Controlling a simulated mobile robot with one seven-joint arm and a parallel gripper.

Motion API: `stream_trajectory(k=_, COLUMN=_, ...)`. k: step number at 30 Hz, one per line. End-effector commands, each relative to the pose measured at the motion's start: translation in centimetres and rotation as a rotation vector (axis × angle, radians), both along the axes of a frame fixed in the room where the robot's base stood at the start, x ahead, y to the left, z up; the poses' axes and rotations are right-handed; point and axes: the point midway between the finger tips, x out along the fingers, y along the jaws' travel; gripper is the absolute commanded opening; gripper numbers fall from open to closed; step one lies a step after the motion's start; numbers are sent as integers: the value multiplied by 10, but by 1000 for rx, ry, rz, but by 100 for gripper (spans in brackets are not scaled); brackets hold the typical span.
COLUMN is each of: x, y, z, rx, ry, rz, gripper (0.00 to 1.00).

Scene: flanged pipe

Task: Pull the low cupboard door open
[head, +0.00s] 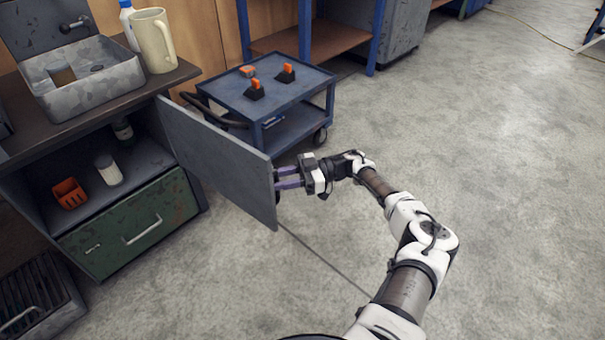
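The low cupboard door (215,155) is a flat grey panel. It stands swung wide open, out from the cupboard (110,180), with its plain face toward me. The cupboard's interior is exposed. My gripper (281,179) is at the door's free edge, on the right, with its two purple fingers pointing at the door. The fingertips meet the door's edge in the picture and their ends are hidden there. No handle shows on the door, and I cannot tell whether the fingers are closed on anything.
Inside the cupboard are an orange holder (69,193), a white-topped jar (108,169), a dark bottle (122,129) and a green drawer (132,228). A sink (82,78) and a cream jug (153,40) are on top. A blue cart (268,100) stands behind the door. The floor (470,130) at right is clear.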

Motion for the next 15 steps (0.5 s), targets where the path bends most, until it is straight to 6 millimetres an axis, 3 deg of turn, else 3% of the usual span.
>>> stream_trajectory(k=15, x=34, y=-89, z=-3, rx=-3, ry=0, rz=-3, gripper=30)
